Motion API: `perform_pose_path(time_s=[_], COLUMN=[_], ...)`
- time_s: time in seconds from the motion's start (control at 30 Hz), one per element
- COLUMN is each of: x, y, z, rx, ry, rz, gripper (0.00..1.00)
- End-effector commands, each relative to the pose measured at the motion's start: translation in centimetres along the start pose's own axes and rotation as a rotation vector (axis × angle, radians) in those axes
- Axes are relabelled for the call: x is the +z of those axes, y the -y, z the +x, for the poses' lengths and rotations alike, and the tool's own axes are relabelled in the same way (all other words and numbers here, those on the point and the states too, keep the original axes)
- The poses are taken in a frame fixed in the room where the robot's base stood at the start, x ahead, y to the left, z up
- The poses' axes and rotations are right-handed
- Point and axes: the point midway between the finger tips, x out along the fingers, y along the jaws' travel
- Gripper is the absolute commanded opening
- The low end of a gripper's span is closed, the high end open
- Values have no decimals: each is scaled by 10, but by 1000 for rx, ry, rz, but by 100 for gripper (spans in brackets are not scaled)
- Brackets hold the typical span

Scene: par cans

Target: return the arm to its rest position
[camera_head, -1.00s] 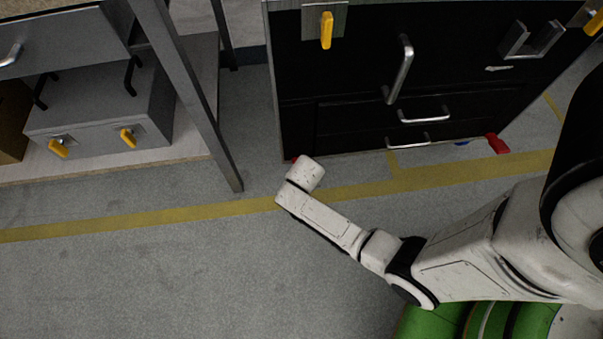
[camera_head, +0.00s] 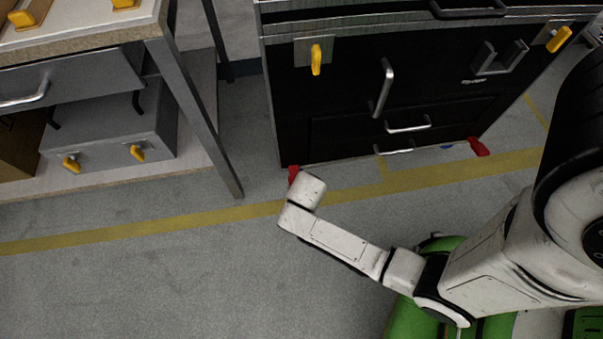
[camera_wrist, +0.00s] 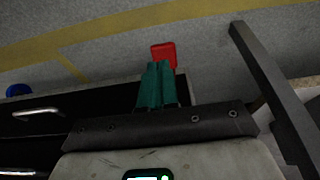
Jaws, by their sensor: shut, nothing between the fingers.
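My white arm reaches from the right edge of the head view down and left, its end link (camera_head: 307,190) in front of the black cabinet's lower left corner. My gripper (camera_wrist: 160,66) shows in the wrist view as two teal fingers pressed together, with nothing between them. Its fingers cannot be made out in the head view. In the wrist view the fingertips overlap a red foot (camera_wrist: 163,54) of the cabinet in the picture; whether they touch it, I cannot tell.
The black cabinet (camera_head: 345,100) with metal handles stands behind the arm. A workbench with a metal leg (camera_head: 195,100) and a grey case (camera_head: 110,140) on its lower shelf is at left. Grey floor (camera_head: 150,290) with a yellow line (camera_head: 130,231) is clear in front.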

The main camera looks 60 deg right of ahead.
Motion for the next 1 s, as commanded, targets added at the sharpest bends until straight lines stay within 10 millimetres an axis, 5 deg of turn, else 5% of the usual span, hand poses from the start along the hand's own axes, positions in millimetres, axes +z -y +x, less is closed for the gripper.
perform_pose_path(time_s=[0.57,0.67,1.0], x=[0,0,14], y=[0,-1,-16], z=[-3,-20,-130], rx=[-1,-5,-79], ry=[3,20,147], rz=[-11,-77,-532], gripper=[0,0,0])
